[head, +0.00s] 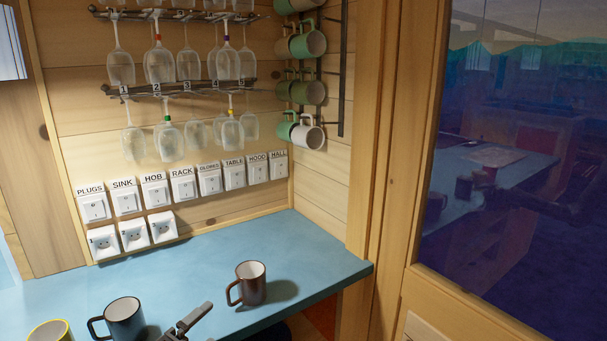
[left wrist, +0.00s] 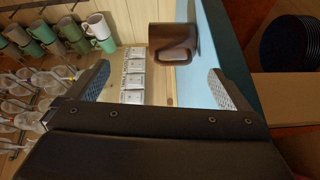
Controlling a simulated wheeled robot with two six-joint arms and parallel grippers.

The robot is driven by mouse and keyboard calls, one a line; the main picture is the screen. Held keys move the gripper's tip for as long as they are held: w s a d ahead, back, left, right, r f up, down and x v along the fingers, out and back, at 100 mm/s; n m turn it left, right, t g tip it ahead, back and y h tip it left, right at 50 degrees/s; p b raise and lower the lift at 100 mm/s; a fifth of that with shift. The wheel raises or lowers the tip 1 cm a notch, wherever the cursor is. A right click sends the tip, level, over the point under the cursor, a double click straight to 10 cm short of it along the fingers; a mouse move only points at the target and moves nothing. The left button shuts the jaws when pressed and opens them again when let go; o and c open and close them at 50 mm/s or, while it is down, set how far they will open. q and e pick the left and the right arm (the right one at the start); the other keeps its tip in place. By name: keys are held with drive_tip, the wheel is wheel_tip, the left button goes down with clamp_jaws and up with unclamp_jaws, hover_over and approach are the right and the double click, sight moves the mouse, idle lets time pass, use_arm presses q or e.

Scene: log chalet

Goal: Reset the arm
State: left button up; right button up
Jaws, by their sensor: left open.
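My left gripper (head: 192,322) reaches in at the bottom of the head view, over the blue counter. In the left wrist view its two fingers (left wrist: 162,85) are spread wide with nothing between them. A brown mug (head: 252,284) stands upright on the counter, to the right of the gripper and apart from it. The mug also shows ahead of the fingers in the left wrist view (left wrist: 173,40). My right gripper is not in view.
A dark mug (head: 125,320) and a yellow-rimmed mug (head: 50,332) stand on the blue counter (head: 190,265) at the left. Labelled switches and sockets (head: 155,195) line the wall. Wine glasses (head: 160,65) and mugs (head: 306,45) hang above. A window (head: 520,170) is at right.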

use_arm(q)
drive_tip(key=s+f+m+g+y, duration=0.25)
drive_tip(key=s+f+m, duration=0.2)
drive_tip(key=s, duration=0.35)
drive_tip(key=s+f+m+g+y, duration=0.1)
drive_tip(key=s+f+m+g, duration=0.3)
drive_tip(key=s+f, duration=0.3)
drive_tip(key=s+a+f+m+g+y, duration=0.1)
drive_tip(key=s+a+g+y, duration=0.25)
drive_tip(key=s, duration=0.65)
drive_tip(key=s+a+m+g+y, duration=0.15)
drive_tip(key=s+a+y, duration=0.3)
drive_tip(key=s, duration=0.65)
wheel_tip(320, 180, down, 24)
drive_tip(key=a+f+g+h, duration=0.1)
drive_tip(key=a+g, duration=0.1)
drive_tip(key=s+d+f+g, duration=0.1)
drive_tip(key=s+f, duration=1.3)
drive_tip(key=f, duration=0.1)
drive_tip(key=shift+s+f+n+h, duration=0.15)
drive_tip(key=shift+s+n+h, duration=0.15)
drive_tip(key=shift+s+h, duration=0.1)
